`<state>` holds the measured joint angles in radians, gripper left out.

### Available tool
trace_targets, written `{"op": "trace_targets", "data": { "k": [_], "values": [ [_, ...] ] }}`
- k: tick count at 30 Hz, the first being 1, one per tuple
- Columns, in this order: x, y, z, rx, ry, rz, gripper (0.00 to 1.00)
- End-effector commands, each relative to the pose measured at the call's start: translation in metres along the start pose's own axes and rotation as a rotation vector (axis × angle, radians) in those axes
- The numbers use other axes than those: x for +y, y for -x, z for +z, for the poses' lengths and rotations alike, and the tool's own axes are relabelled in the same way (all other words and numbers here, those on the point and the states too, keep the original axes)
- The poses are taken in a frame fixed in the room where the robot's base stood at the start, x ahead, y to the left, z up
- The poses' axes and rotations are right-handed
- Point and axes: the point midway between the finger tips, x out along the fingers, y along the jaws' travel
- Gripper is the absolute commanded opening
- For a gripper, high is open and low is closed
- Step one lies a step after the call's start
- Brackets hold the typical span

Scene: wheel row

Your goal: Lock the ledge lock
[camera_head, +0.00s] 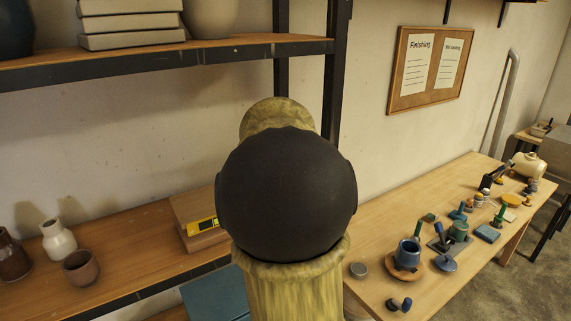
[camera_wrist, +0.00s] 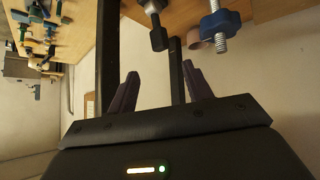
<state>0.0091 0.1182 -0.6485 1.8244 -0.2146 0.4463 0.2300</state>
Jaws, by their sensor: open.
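My gripper (camera_wrist: 160,88) shows in the wrist view with its two dark fingers apart and nothing between them. Above it in that view, a dark block-shaped handle on a metal collar (camera_wrist: 157,36) sticks out from a wooden edge. It is apart from the fingertips. To its right is a blue lobed knob (camera_wrist: 220,20) with a threaded metal bolt, also apart from my gripper. I cannot tell which of these, if either, is the ledge lock. My gripper is hidden behind my arm or out of frame in the head view.
A workbench (camera_head: 384,256) with pots and several small tools stands at the right in the head view. Shelves (camera_head: 257,46) with dark posts stand at the left, holding vases and boxes. A notice board (camera_head: 431,68) hangs on the wall. My arm blocks the middle.

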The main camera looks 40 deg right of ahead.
Motion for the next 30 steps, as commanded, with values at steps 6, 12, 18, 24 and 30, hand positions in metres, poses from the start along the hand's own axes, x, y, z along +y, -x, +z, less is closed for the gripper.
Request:
{"op": "trace_targets", "data": {
  "k": [6,12,18,24,30],
  "values": [
    [-0.037,-0.008,0.04,-0.061,0.053,-0.07,0.06],
    [-0.119,-0.005,0.154,-0.219,0.213,-0.236,0.0],
    [-0.176,0.029,0.301,-0.397,0.447,-0.395,0.0],
    [-0.181,0.056,0.38,-0.489,0.591,-0.458,0.0],
    [-0.181,0.059,0.386,-0.497,0.606,-0.464,0.0]
  ]
}}
